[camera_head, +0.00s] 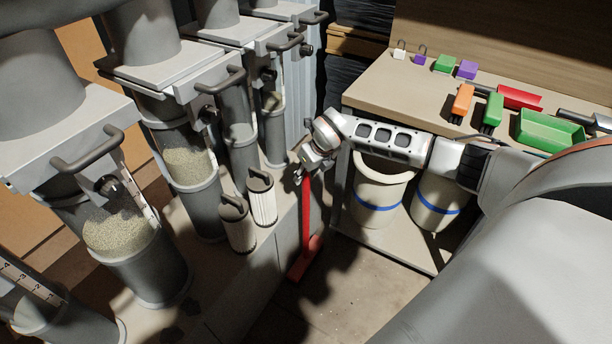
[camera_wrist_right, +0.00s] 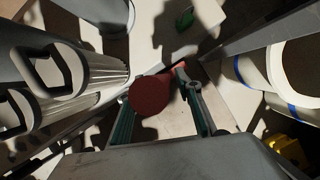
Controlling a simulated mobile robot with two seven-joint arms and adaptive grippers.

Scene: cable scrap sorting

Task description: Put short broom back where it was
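The short broom (camera_head: 306,215) is red, with its handle upright and its head low by the floor, beside the grey cabinet base. I cannot tell whether the head touches the floor. My right gripper (camera_head: 301,173) is at the top of the handle. In the right wrist view the round red handle end of the broom (camera_wrist_right: 152,95) sits between the two fingers of the right gripper (camera_wrist_right: 160,100), which appear closed around it. The handle hides part of the broom head there. My left gripper is not in view.
Grey hoppers with granule-filled cylinders (camera_head: 190,165) and two ribbed filters (camera_head: 262,198) stand left of the broom. Bins with blue bands (camera_head: 378,208) stand under the workbench (camera_head: 375,92) at right. A green tray (camera_head: 548,130) lies on the bench. Bare floor (camera_head: 350,290) shows in front.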

